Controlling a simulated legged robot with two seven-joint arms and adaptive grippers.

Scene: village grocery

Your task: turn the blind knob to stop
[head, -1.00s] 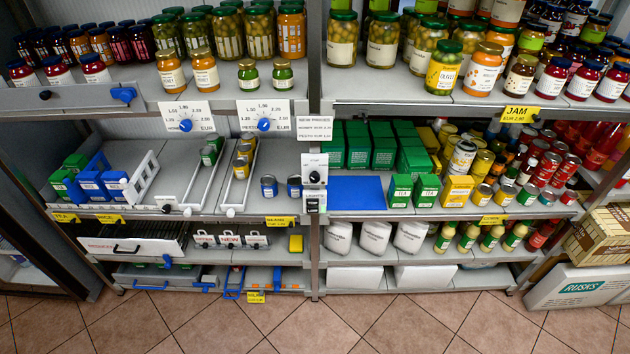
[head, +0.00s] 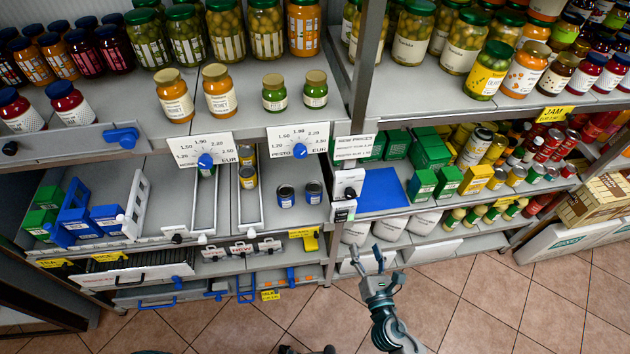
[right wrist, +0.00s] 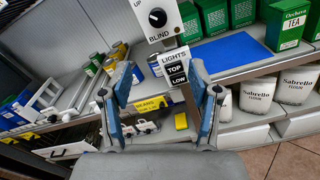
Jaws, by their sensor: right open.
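The blind knob (right wrist: 157,18) is a round black knob with a white mark on a white box labelled BLIND, with UP at its upper left. The same knob (head: 349,191) is small in the head view, on the shelf post. STOP is not readable in either view. My right gripper (head: 369,257) is open and empty, in front of and below the box. In the right wrist view its two blue-padded fingers (right wrist: 164,88) stand apart, below the knob and not touching it. My left gripper is not in view.
Just below the knob is a LIGHTS panel (right wrist: 175,68) with TOP and LOW switches. A blue mat (head: 381,190) and green tea boxes (head: 422,184) are to its right. Price dials (head: 206,159) and jars are on the left shelves. The tiled floor (head: 480,295) is clear.

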